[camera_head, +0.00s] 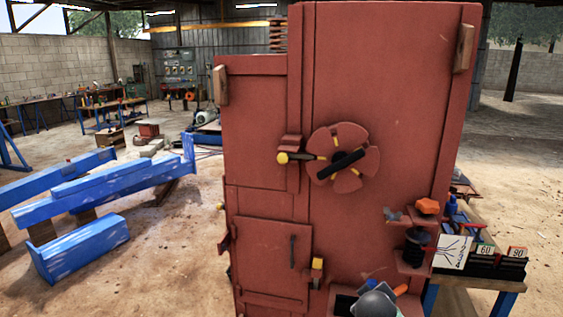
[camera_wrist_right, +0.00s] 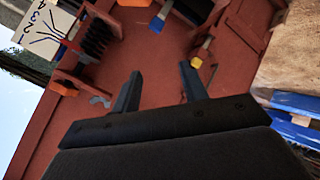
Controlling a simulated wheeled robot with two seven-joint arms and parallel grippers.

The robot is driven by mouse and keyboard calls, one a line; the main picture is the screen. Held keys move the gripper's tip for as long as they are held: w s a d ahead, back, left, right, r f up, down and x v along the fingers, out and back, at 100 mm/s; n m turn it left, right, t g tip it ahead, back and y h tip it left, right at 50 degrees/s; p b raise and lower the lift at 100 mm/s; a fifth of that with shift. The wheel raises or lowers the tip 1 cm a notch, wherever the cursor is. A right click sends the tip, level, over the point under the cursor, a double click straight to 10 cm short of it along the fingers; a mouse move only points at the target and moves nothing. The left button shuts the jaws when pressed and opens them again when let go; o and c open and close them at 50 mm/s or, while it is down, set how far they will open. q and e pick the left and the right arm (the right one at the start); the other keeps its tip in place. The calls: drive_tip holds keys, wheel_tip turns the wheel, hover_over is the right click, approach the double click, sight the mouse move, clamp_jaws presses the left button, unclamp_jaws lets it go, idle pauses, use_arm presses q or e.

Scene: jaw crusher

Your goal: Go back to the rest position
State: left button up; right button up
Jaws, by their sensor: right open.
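The red jaw crusher (camera_head: 390,80) stands upright and fills the middle of the head view. On its front are a round red wheel (camera_head: 355,172) with a dark bar across it and a lever with a yellow knob (camera_head: 283,158). My right gripper (camera_wrist_right: 160,72) is open in the right wrist view, its two dark fingers apart with nothing between them. The crusher's red front (camera_wrist_right: 158,48) lies beyond the fingertips. A grey rounded part at the bottom of the head view looks like my right arm. My left gripper is not in view.
Small shelves on the crusher's lower right hold an orange piece (camera_head: 427,206) and a black coil (camera_head: 417,246). A bench (camera_head: 485,283) with number cards stands to the right. Blue beams (camera_head: 80,247) lie on the dirt floor at left, with bare floor between them and the crusher.

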drive_tip(key=s+a+f+m+g+y, duration=0.1)
drive_tip(key=s+a+f+g, duration=0.2)
drive_tip(key=s+f, duration=0.6)
drive_tip(key=s+a+f+m+g+y, duration=0.1)
drive_tip(key=s+f, duration=0.7)
drive_tip(key=s, duration=0.8)
drive_tip(key=s+a+f+m+g+y, duration=0.2)
drive_tip(key=s+a+f+g, duration=0.2)
drive_tip(key=s+f, duration=0.5)
drive_tip(key=s+a, duration=0.1)
drive_tip(key=s, duration=0.3)
drive_tip(key=shift+s+f+g+y, duration=0.3)
drive_tip(key=shift+s+g+y, duration=0.05)
drive_tip(key=shift+g+y, duration=0.05)
